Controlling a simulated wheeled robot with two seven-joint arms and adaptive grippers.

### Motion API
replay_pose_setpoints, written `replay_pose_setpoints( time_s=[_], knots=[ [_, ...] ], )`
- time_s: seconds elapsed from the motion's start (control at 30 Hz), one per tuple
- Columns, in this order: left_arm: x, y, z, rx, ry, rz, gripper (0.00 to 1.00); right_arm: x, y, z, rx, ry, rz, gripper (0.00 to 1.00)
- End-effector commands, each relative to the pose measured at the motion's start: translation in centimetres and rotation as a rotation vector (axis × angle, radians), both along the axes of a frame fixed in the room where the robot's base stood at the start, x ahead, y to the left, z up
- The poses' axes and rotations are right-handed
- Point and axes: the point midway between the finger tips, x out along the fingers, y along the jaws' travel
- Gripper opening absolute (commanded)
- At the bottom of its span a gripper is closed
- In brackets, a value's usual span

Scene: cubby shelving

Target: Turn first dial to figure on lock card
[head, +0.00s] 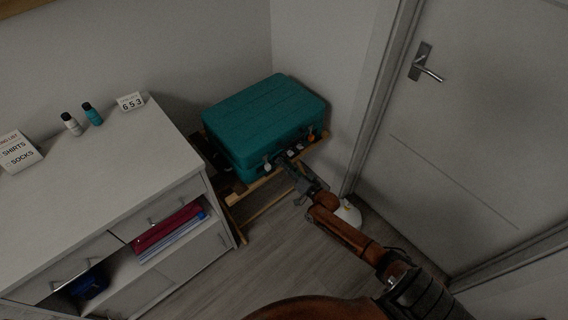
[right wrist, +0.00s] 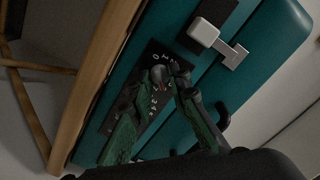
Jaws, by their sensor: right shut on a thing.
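The teal suitcase (head: 262,115) lies on a wooden rack, its lock side toward me. My right gripper (head: 288,160) is at its front face. In the right wrist view the two fingers of my right gripper (right wrist: 170,79) are closed on a small dial (right wrist: 158,75), with a red mark on it. The dial sits on a black lock plate (right wrist: 125,103) with white characters around it. The fingers hide part of the dial and some characters, so I cannot tell its setting. The lock card (head: 131,102) stands on the dresser and reads 653.
A pale latch (right wrist: 204,33) is beside the lock plate, close to the fingers. The rack's wooden rail (right wrist: 93,80) runs along the suitcase. The white dresser (head: 100,190), holding small bottles (head: 92,114) and a list card (head: 17,151), is left. A closed door (head: 470,120) is right.

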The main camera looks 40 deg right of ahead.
Motion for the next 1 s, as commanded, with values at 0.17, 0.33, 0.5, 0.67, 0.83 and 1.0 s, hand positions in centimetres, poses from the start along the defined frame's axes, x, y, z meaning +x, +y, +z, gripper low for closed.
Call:
replay_pose_setpoints(
  time_s=[0.17, 0.33, 0.5, 0.67, 0.83, 1.0],
  knots=[
    [0.05, -0.04, -0.01, 0.0, -0.002, 0.0, 0.4, -0.06, -0.04, -0.1, 0.035, 0.004, 0.0, 0.0],
    [0.03, -0.05, -0.01, -0.001, -0.002, 0.0, 0.4, -0.06, -0.05, -0.12, 0.045, 0.006, -0.001, 0.0],
    [0.04, -0.05, -0.02, -0.001, -0.002, 0.0, 0.4, -0.06, -0.05, -0.12, 0.044, 0.006, -0.001, 0.0],
    [0.08, -0.07, -0.02, -0.001, -0.002, 0.0, 0.4, -0.07, -0.05, -0.12, 0.044, 0.006, -0.001, 0.2],
    [0.14, -0.06, -0.03, -0.001, -0.002, -0.001, 0.4, -0.03, -0.02, -0.08, 0.043, 0.005, 0.0, 0.22],
    [0.51, 0.13, -0.03, 0.001, -0.005, -0.005, 0.4, -0.15, -0.01, -0.07, 0.043, 0.005, 0.0, 0.22]
  ],
)
